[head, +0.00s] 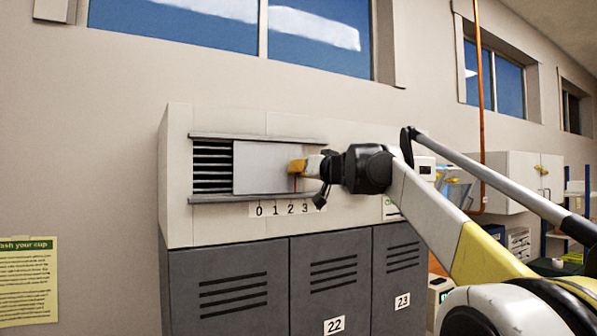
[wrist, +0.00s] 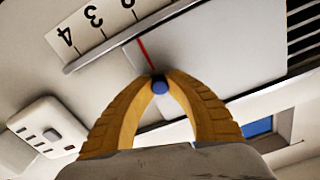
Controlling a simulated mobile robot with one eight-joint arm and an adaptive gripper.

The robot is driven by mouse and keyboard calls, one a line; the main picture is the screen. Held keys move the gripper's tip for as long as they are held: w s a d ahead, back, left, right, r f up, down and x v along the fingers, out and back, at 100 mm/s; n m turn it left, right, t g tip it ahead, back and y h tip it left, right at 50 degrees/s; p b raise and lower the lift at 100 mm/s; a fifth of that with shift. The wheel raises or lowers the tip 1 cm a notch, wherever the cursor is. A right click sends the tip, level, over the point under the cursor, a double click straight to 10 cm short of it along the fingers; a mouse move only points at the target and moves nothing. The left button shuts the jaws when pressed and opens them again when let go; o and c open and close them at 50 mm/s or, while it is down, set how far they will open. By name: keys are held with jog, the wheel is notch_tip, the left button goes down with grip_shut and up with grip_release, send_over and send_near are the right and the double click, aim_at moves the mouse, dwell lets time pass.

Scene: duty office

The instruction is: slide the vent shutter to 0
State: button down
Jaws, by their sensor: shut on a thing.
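The vent shutter (head: 262,167) is a flat pale plate between two grey rails on the front of a white housing. Dark slats (head: 212,166) show uncovered to its left. Its red pointer line (wrist: 145,50) stands close to the 2 on the number scale (head: 282,208). In the wrist view the 4 and 3 of the scale (wrist: 80,27) show upside down. My gripper (head: 297,166) is at the plate's right part, its yellow fingers closed around a small blue knob (wrist: 158,85). In the head view the fingers hide the knob.
Grey lockers (head: 333,285) stand below the housing, some numbered 22 and 23. A white panel with buttons (wrist: 47,135) is beside the vent in the wrist view. A white wall cabinet (head: 525,178) and shelves are farther right. Windows (head: 320,35) are above.

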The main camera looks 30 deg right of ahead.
jog(key=a, duration=1)
jog(key=shift+s+a, duration=0.15)
jog(key=shift+a, duration=0.2)
jog(key=shift+d, duration=0.15)
jog(key=c, duration=1.6)
grip_release()
jog(key=shift+a, duration=0.3)
jog(key=shift+d, duration=0.15)
jog(key=shift+s, duration=0.15)
send_near(259, 170)
jog(key=s, duration=0.4)
jog(key=shift+d, duration=0.15)
